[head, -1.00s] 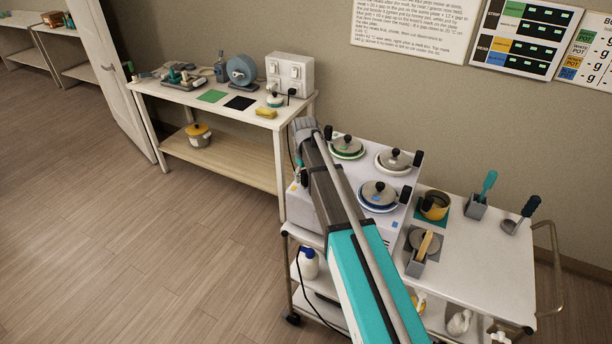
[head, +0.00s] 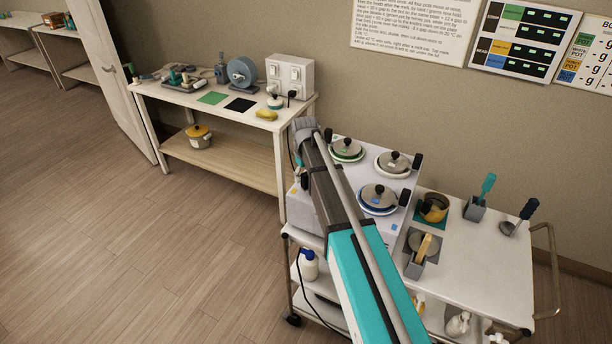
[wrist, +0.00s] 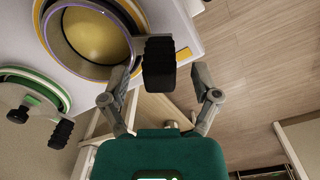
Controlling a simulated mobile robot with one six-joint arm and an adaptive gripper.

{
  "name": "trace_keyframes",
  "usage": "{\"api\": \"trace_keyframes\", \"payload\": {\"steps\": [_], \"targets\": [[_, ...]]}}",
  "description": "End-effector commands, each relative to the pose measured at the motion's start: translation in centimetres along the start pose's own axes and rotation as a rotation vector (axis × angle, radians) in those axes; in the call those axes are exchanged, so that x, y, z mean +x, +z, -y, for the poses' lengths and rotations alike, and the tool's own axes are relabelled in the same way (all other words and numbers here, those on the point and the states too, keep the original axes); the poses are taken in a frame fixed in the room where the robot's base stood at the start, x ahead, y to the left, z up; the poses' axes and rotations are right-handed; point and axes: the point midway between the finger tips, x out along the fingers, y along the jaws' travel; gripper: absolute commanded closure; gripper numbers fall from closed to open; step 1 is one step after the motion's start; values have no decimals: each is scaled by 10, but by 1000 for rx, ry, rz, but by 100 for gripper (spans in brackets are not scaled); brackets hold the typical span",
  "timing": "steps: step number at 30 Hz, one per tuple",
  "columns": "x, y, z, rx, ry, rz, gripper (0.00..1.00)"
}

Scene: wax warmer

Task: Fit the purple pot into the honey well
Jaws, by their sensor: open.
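The purple pot (wrist: 75,12) shows in the wrist view as a round pot with a thin purple rim and a yellow inside. It sits within the yellow ring of the honey well (wrist: 128,72); I cannot tell whether it is fully seated. Its black ribbed handle (wrist: 159,65) sticks out between the fingers of my gripper (wrist: 161,78). The fingers are open, with a gap on both sides of the handle. In the head view my arm hides most of the pot and the well.
Lidded pots stand in the green (head: 346,148), white (head: 393,161) and blue (head: 379,196) wells of the warmer. A side table (head: 180,92) with tools stands at the back left.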

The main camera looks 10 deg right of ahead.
Motion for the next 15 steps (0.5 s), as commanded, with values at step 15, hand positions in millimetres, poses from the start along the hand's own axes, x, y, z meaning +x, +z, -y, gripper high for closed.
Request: {"api": "trace_keyframes", "payload": {"steps": [15], "targets": [[-16,0,0,0,0,0,21]]}}
